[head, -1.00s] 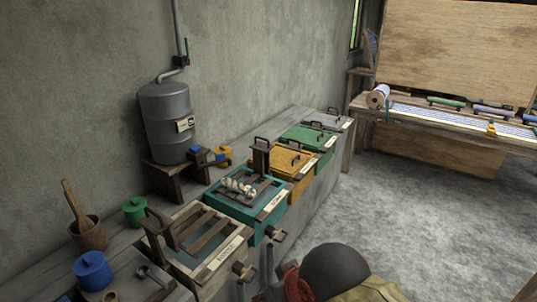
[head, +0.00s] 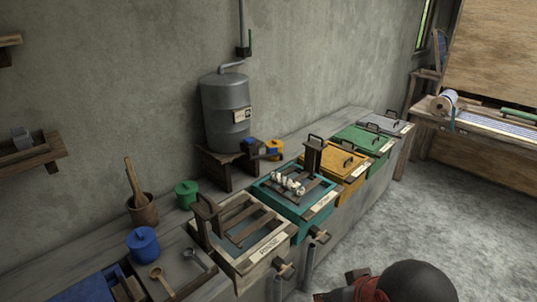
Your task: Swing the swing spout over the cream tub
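The cream tub (head: 270,253) stands at the near end of the row of tubs, with a wooden slatted rack across its top and a label on its front edge. A grey tank (head: 224,108) stands behind the tubs on a dark stand. Low at its right side are a small blue part (head: 250,146) and an orange part (head: 274,148), with a dark piece between them. This may be the swing spout, but it is too small to tell its exact shape or direction. It lies well beyond the cream tub, nearer the teal tub (head: 300,205). My gripper is not in view.
Yellow, green and grey lidded tubs continue beyond the teal one. A wooden mortar (head: 143,211), a green pot (head: 188,194) and a blue pot (head: 143,245) stand left of the cream tub. Open grey floor (head: 385,215) lies to the right. My dark, rounded arm part shows at bottom right.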

